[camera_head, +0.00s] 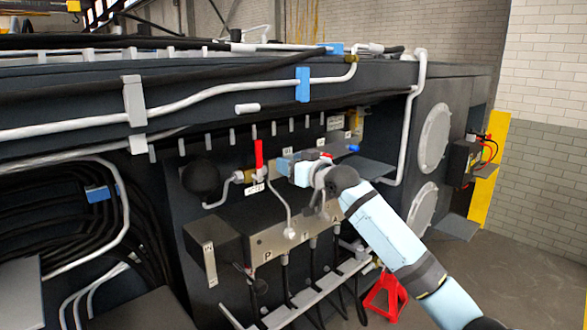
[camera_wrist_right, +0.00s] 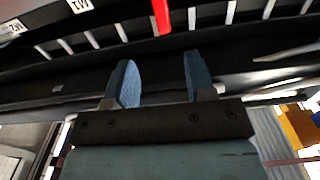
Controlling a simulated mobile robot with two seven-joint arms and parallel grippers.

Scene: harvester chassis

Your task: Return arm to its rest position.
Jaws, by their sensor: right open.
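My right arm (camera_head: 388,240) reaches in from the lower right in the head view, light blue with dark joints. Its gripper (camera_head: 285,167) is in front of the chassis's valve panel, close to the red lever (camera_head: 259,155). In the right wrist view the gripper (camera_wrist_right: 160,82) shows two blue fingers spread apart with nothing between them. The red lever (camera_wrist_right: 161,16) shows beyond the fingers there, apart from them. My left gripper is in neither view.
The dark chassis (camera_head: 330,225) carries white pipes, black hoses and a labelled valve block (camera_head: 300,232). A black ball (camera_head: 201,178) sticks out left of the gripper. A red stand (camera_head: 385,295) is on the floor below my arm. Open floor (camera_head: 530,265) lies at right.

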